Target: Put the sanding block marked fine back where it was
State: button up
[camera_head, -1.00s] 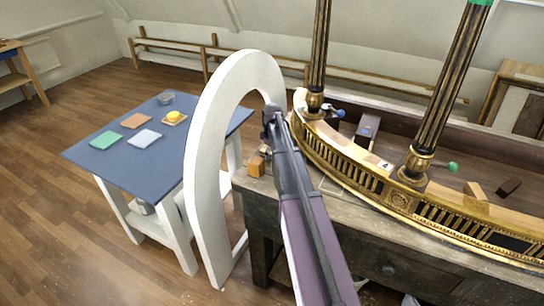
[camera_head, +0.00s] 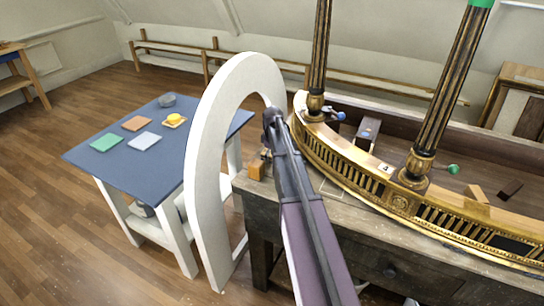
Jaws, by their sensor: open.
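A small orange-brown block (camera_head: 256,170) sits on the left front corner of the wooden bench; I cannot read any mark on it, so I cannot tell if it is the fine sanding block. My gripper (camera_head: 265,153) is mostly hidden behind my own arm; a dark part of it shows at the block's upper right. It is open, and I cannot tell whether it touches the block. A pale outlined rectangle (camera_head: 331,187) lies bare on the bench top, right of my arm.
A white arch (camera_head: 207,150) stands close left of the bench. A gilt curved console piece (camera_head: 400,200) with dark columns fills the bench's right. A blue-topped table (camera_head: 110,172) holds green, orange and pale blue pads, a yellow item and a bowl. A wood wedge (camera_head: 477,196) lies farther right.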

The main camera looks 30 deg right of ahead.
jog(key=shift+r, duration=0.15)
notch_tip(320, 180, up, 12)
jog(key=p, duration=1.2)
jog(key=shift+s, duration=0.3)
jog(key=shift+d, duration=0.1)
dwell(0.3)
jog(key=s+a+m, duration=0.7)
jog(key=s+a, duration=1.6)
jog(key=s, duration=0.2)
jog(key=shift+s+m+g, duration=0.15)
jog(key=shift+m+g, duration=0.15)
